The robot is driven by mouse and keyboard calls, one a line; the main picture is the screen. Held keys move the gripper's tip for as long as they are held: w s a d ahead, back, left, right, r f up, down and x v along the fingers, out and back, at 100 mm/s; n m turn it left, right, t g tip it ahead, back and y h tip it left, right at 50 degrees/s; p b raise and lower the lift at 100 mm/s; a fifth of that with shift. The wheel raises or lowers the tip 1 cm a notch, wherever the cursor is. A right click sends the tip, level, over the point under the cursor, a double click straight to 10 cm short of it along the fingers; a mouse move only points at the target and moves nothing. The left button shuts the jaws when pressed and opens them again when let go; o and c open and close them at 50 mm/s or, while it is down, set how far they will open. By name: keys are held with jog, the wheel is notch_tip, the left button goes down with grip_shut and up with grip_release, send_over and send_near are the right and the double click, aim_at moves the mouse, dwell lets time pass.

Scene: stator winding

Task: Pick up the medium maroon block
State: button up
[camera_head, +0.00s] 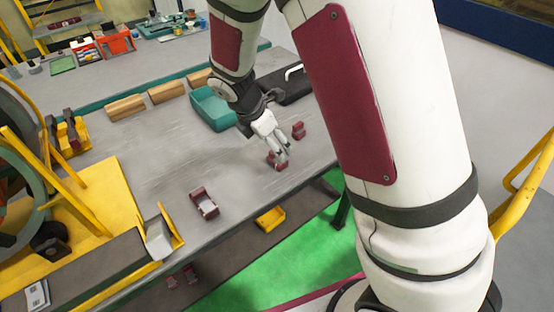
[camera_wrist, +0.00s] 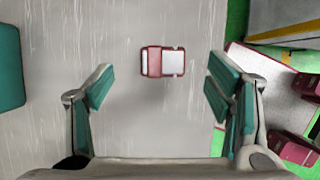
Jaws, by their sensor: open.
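Three maroon blocks are on the grey table in the head view: one (camera_head: 299,130) right of my gripper, one (camera_head: 279,165) under its fingertips and partly hidden by them, and a larger-looking one (camera_head: 204,203) nearer the front edge. Which is the medium one is not certain. My gripper (camera_head: 279,149) is open and empty, pointing down. In the wrist view a maroon block with pale metallic faces (camera_wrist: 153,62) lies on the table, between the spread teal-padded fingers (camera_wrist: 160,82) and slightly ahead of them. I see no contact.
A teal bin (camera_head: 211,108) and several wooden blocks (camera_head: 166,92) stand along the table's back. Yellow fixtures (camera_head: 92,200) are at left. In the wrist view, more maroon parts (camera_wrist: 292,150) lie beyond the table edge at right. Table around the block is clear.

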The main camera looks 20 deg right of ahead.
jog(key=shift+s+x, duration=0.2)
jog(key=shift+x, duration=2.55)
jog(key=shift+a+f, duration=0.1)
jog(key=shift+a, duration=0.05)
grip_shut()
